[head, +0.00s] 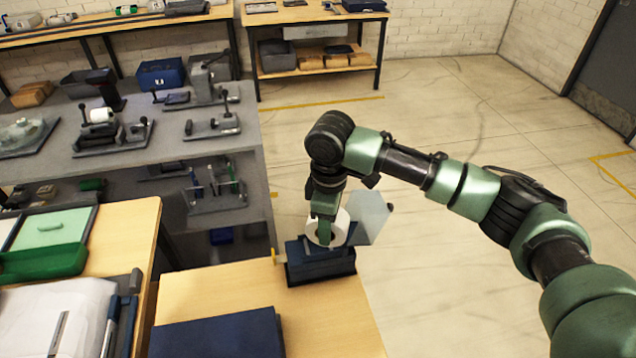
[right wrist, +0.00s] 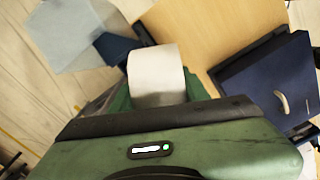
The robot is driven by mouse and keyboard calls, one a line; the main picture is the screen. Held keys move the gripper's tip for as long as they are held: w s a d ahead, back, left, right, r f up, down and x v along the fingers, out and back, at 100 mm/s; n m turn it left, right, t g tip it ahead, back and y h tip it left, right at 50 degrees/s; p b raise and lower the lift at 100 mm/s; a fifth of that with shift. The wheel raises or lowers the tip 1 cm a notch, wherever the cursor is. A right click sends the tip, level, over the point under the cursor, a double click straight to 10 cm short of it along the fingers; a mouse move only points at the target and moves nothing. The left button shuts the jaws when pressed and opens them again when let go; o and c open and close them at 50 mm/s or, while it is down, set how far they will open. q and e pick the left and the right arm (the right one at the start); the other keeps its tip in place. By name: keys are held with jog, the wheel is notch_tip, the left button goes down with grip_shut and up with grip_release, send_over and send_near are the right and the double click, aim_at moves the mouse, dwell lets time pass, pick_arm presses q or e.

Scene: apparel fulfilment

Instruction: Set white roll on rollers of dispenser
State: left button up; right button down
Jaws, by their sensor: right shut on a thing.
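The white roll (head: 341,228) is held by my right gripper (head: 324,232), whose green fingers close on it. The roll is on its side, its round end and dark core facing the head camera. It also fills the space between the fingers in the right wrist view (right wrist: 157,70). The dark blue dispenser (head: 318,268) sits at the table's far right corner, directly below the roll. Its clear lid (head: 373,216) stands open to the right. The rollers are hidden, and I cannot tell whether the roll touches the dispenser. My left gripper is not in view.
The wooden table (head: 215,292) has bare room left of the dispenser. A navy case (head: 220,335) lies at its front. A green tray (head: 50,262) and white packaging (head: 60,310) are at the left. A grey bench (head: 170,125) holds several devices behind.

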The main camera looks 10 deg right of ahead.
pick_arm(q)
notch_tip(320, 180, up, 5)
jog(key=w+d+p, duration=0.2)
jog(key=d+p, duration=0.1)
jog(key=p, duration=0.1)
pick_arm(e)
jog(key=w+a+r+n, duration=0.1)
jog(key=w+r+n, duration=0.1)
jog(key=w+n, duration=0.25)
pick_arm(q)
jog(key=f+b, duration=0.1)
jog(key=b, duration=0.1)
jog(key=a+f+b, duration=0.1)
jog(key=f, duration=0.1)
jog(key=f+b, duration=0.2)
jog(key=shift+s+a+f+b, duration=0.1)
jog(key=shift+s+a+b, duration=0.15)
jog(key=shift+b, duration=0.1)
pick_arm(e)
jog(key=shift+n, duration=0.35)
notch_tip(320, 180, down, 5)
jog(key=shift+w+r, duration=0.1)
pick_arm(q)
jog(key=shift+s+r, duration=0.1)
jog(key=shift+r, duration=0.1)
